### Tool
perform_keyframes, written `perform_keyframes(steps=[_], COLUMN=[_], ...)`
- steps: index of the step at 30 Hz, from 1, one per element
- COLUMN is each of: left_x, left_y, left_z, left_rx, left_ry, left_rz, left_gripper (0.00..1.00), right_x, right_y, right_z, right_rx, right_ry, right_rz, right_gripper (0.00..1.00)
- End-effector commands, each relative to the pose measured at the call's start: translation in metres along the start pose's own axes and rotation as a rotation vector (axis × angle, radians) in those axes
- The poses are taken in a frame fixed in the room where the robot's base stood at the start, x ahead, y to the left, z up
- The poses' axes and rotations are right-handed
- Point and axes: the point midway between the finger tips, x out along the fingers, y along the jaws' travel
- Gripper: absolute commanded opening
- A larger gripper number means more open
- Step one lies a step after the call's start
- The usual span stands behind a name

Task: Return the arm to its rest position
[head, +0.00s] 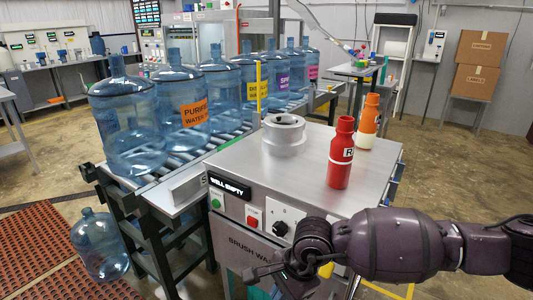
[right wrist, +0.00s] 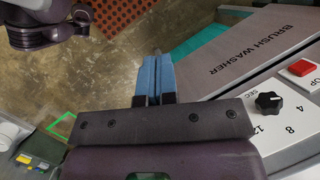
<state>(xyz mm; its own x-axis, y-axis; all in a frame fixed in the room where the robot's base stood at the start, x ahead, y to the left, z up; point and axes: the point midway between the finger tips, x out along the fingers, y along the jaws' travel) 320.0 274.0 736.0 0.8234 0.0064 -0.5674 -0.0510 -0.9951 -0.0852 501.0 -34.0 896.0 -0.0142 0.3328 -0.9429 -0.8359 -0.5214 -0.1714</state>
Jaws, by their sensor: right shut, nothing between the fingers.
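My right arm (head: 400,245) reaches in from the right in the head view, low in front of the brush washer (head: 240,250). Its hand hangs before the washer's front panel, near the timer knob. My right gripper (right wrist: 157,78) shows in the right wrist view with its blue fingers together and nothing between them. The fingers point over the floor, beside the washer front, and touch nothing that I can see. My left gripper is in neither view.
A red bottle (head: 341,155) and an orange-and-white bottle (head: 367,122) stand on the washer top beside a round metal well (head: 284,134). Several blue water jugs (head: 125,120) line the roller conveyor at left. Another jug (head: 99,245) stands low at left by a red-brown mat (head: 45,250).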

Motion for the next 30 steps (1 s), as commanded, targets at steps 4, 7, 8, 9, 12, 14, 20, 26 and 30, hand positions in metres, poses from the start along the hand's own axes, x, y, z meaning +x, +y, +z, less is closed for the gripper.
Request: perform_keyframes(steps=[4,7,8,9,12,14,20,26,30], left_x=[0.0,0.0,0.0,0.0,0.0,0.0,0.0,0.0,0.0], left_y=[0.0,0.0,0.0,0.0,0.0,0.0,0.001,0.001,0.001], left_z=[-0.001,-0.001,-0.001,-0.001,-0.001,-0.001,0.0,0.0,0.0], left_rx=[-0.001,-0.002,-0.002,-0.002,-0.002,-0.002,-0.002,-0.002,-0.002], left_ry=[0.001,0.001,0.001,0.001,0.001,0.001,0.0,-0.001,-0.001], left_rz=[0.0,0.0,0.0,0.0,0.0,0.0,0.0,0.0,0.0], left_gripper=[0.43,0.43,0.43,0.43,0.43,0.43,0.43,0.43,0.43], right_x=[-0.032,-0.056,-0.065,-0.076,-0.105,-0.121,-0.158,-0.152,-0.13], right_y=[-0.03,-0.045,-0.049,-0.055,-0.07,-0.079,-0.1,-0.094,-0.072], right_z=[0.071,0.112,0.122,0.133,0.15,0.152,0.115,0.043,-0.01], right_rx=[0.271,0.483,0.549,0.642,0.888,1.043,1.577,2.05,-2.034], right_ry=[-0.375,-0.647,-0.728,-0.837,-1.108,-1.267,-1.756,-2.129,2.034], right_rz=[-0.069,-0.065,-0.058,-0.044,0.011,0.055,0.248,0.453,-0.513], right_gripper=[0.0,0.0,0.0,0.0,0.0,0.0,0.0,0.0,0.0])
